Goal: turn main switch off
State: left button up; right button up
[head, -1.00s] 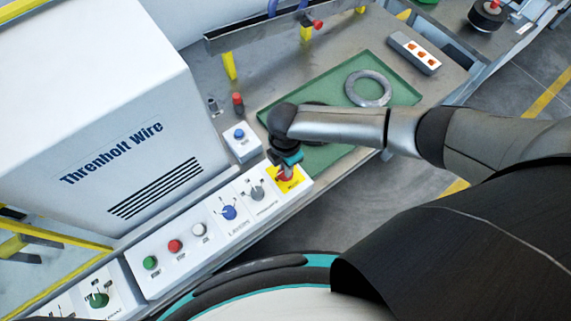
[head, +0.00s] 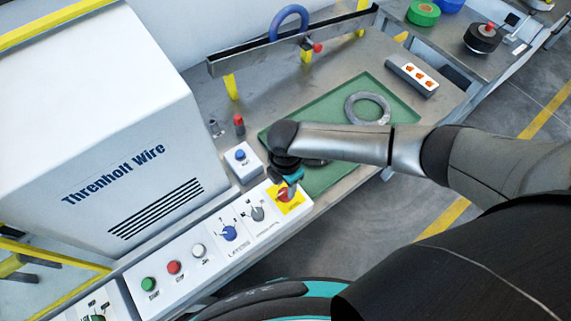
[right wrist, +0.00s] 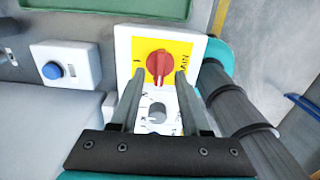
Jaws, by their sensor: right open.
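The main switch is a red rotary knob (right wrist: 159,64) on a yellow plate (right wrist: 178,47) at the end of the white control panel. In the head view the red knob (head: 285,195) shows just below my right gripper. My right gripper (right wrist: 168,82) is open, its two fingers apart on either side of the lower part of the knob in the right wrist view. I cannot tell whether the fingers touch it. The knob's ridge points roughly up and down in the wrist view. My left gripper is not in view.
Along the panel sit a grey selector (head: 257,213), a blue knob (head: 229,233) and white, red and green buttons. A box with a blue button (head: 240,155) stands beside it. A green tray (head: 335,180) holds a wire coil (head: 367,108). The white machine housing (head: 100,120) fills the left.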

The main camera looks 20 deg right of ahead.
aim_at(285, 191)
notch_tip(285, 191, up, 13)
jog(key=p, duration=0.1)
jog(key=shift+r, duration=0.2)
dwell(0.5)
